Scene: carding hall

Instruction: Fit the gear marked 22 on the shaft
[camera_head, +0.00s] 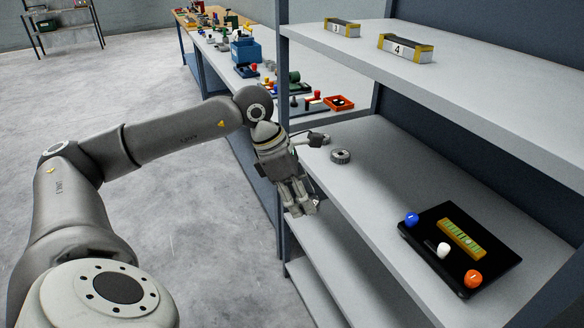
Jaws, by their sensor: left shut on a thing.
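My left gripper (300,203) hangs pointing down at the front edge of the middle shelf (385,180). It is shut on a small grey thing, mostly hidden by the fingers, so I cannot tell what it is or read a mark. A grey round gear-like piece (340,156) lies on the shelf to the right of and behind the gripper. A second grey piece (323,138) is partly hidden behind my wrist. No number 22 can be read, and I cannot make out a shaft. My right gripper is not in view.
A black tray (426,214) holds blue, white and orange pieces and a yellow block. The upper shelf (480,60) carries blocks marked 3 and 4 (405,48). A blue-legged bench with many parts stands behind. The shelf between gear and tray is clear.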

